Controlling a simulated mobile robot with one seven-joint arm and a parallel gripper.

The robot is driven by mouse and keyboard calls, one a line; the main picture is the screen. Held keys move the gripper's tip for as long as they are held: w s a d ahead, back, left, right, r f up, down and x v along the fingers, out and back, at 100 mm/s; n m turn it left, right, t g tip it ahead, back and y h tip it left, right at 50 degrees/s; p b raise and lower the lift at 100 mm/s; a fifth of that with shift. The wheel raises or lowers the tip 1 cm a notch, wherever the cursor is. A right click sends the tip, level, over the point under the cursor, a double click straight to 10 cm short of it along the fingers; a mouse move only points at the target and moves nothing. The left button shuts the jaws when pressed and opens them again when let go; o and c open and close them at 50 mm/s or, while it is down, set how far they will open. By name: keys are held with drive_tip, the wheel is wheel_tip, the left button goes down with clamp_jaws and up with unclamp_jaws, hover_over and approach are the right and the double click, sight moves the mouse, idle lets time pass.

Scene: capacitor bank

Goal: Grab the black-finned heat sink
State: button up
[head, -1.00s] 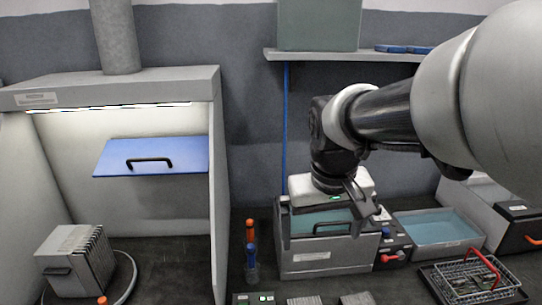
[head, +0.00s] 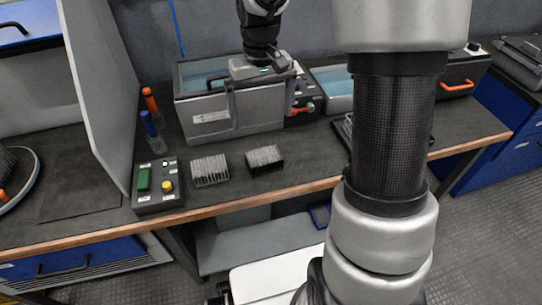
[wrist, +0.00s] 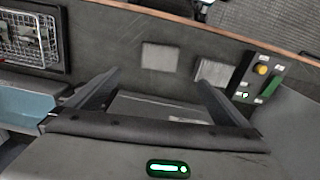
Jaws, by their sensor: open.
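The black-finned heat sink (head: 264,159) sits on the dark bench top near its front edge, fins up. A lighter silver-finned heat sink (head: 210,170) stands to its left. In the wrist view the two show as pale blocks, the black-finned one by its position on the left (wrist: 161,57) and the silver one on the right (wrist: 214,71). My gripper (head: 261,106) is open and empty, pointing down by the grey bath box, behind and above the black-finned heat sink and apart from it. Its fingers also show in the wrist view (wrist: 158,78).
The grey bath box (head: 205,118) stands behind the heat sinks. A control box (head: 157,185) with green and yellow buttons is at left, with orange- and blue-handled tools (head: 151,118) behind it. A wire basket (wrist: 28,38) shows in the wrist view. Bench between heat sinks and edge is clear.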

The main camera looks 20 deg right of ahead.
drive_tip(key=b, duration=0.3)
approach(264, 156)
wheel_tip(264, 156, down, 5)
drive_tip(key=shift+a+f, duration=0.15)
drive_tip(key=shift+f, duration=0.05)
wheel_tip(264, 156, down, 5)
drive_tip(key=shift+f+b, duration=0.15)
drive_tip(key=shift+b, duration=1.05)
drive_tip(key=c, duration=1.4)
drive_tip(key=shift+r, duration=0.2)
drive_tip(key=shift+c, duration=0.2)
